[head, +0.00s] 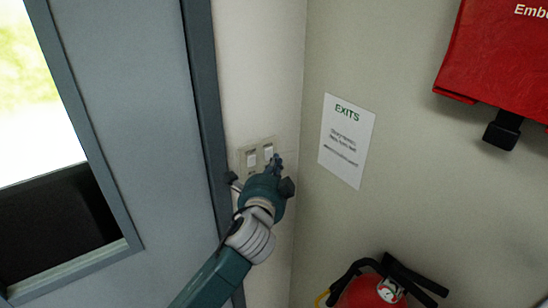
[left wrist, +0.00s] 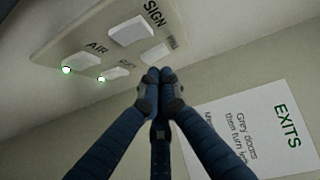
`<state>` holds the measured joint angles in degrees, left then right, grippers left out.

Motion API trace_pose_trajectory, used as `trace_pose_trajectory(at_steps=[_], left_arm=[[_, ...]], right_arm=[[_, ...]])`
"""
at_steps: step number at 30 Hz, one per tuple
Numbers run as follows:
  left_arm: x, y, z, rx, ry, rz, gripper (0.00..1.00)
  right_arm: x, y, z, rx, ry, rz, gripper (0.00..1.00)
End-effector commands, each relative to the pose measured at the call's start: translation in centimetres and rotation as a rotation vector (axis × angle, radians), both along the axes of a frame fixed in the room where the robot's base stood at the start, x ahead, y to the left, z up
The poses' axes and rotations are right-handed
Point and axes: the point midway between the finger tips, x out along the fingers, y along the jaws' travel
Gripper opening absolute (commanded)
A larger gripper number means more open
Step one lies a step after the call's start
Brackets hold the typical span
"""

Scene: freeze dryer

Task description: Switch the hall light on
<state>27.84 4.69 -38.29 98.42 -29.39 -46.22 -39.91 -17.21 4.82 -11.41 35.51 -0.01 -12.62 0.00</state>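A pale switch plate (head: 242,163) is on the wall right of the door frame. In the left wrist view the plate (left wrist: 62,45) carries several white rockers, among them the AIR rocker (left wrist: 82,62) and the SIGN rocker (left wrist: 131,30). Another rocker (left wrist: 157,53), with a label too small to read surely, is just beyond my fingertips. Green lamps glow by the AIR rocker and by the rocker beside it (left wrist: 117,73). My left gripper (head: 275,162) is shut and empty, its fingertips (left wrist: 158,76) together close to the plate; contact cannot be told. The gripper hides the plate's lower part in the head view.
A grey door (head: 150,130) with a window stands at the left. An EXITS notice (head: 346,140) is on the adjoining wall.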

Motion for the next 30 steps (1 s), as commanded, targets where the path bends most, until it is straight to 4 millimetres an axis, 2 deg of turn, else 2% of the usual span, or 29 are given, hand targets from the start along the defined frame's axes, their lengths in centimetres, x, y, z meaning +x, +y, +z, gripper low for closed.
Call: trace_pose_trajectory(at_steps=[14, 22, 23, 24, 30], left_arm=[[0.4, 0.3, -0.3, 0.004, -0.006, 0.0, 0.0], [1.0, 0.8, -1.5, 0.096, -0.135, 0.0, 0.0], [1.0, 0.7, -0.5, 0.091, -0.13, 0.0, 0.0], [1.0, 0.7, -0.3, 0.09, -0.128, 0.0, 0.0], [1.0, 0.8, -0.3, 0.089, -0.126, 0.001, 0.0]], right_arm=[[0.0, 0.1, -0.2, 0.001, 0.0, -0.001, 0.0], [0.0, 0.6, -4.9, 0.008, 0.0, -0.002, 0.0], [0.0, 0.7, -3.8, 0.008, 0.001, -0.002, 0.0], [0.0, 0.8, -3.6, 0.009, 0.001, -0.003, 0.0], [0.1, 0.9, -3.5, 0.011, -0.002, -0.002, 0.0]])
